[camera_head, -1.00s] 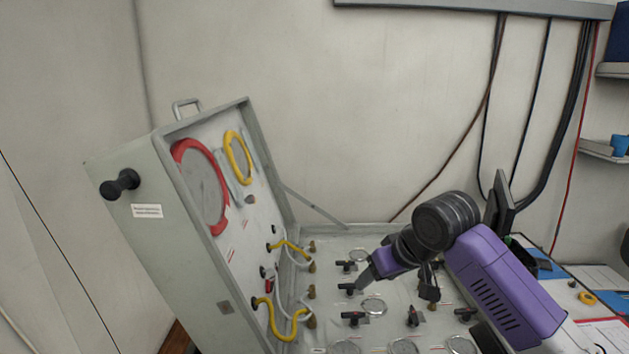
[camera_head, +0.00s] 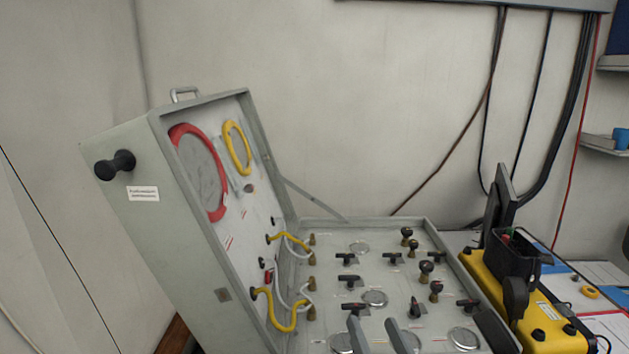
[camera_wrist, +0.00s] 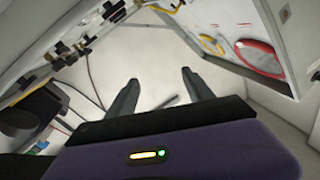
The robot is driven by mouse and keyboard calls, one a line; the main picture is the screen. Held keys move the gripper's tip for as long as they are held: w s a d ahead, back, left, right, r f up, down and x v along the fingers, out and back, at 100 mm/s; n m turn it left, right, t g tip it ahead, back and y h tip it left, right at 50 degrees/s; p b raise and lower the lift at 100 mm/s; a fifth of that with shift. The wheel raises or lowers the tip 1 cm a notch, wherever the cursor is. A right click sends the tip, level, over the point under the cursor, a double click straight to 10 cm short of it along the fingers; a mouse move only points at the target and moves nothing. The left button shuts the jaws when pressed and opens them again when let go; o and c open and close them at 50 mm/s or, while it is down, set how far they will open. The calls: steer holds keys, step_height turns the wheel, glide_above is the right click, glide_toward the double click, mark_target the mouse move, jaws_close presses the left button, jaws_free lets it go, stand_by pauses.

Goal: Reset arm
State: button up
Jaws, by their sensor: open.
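My gripper (camera_head: 378,336) shows at the bottom middle of the head view, only its two grey fingers in sight, apart and with nothing between them. In the wrist view my gripper (camera_wrist: 160,92) also has its fingers spread and empty, with the pale wall beyond. The diver air panel (camera_head: 433,240) is an open grey case with black valve handles, brass knobs and round gauges. My fingers overlap its near part in the head view; I cannot tell their height above it. The panel also shows upside down in the wrist view (camera_wrist: 45,45).
The raised lid (camera_head: 160,215) stands at left with red and yellow rings and yellow hoses. A yellow device (camera_head: 510,290) with a black top sits right of the case. A shelf (camera_head: 606,147) and cables hang on the wall. The space above the panel is clear.

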steer(key=s+d+f+g+h+b, duration=0.1)
steer(key=s+d+f, duration=0.2)
steer(key=s, duration=1)
steer(key=s+d+f+n+g+h+b, duration=0.1)
steer(key=s+d+f, duration=0.2)
steer(key=s, duration=1)
steer(key=s+d+f+g+h+b, duration=0.2)
steer(key=s+f, duration=0.6)
steer(key=s, duration=0.6)
steer(key=shift+d, duration=0.85)
steer(key=shift+f, duration=0.15)
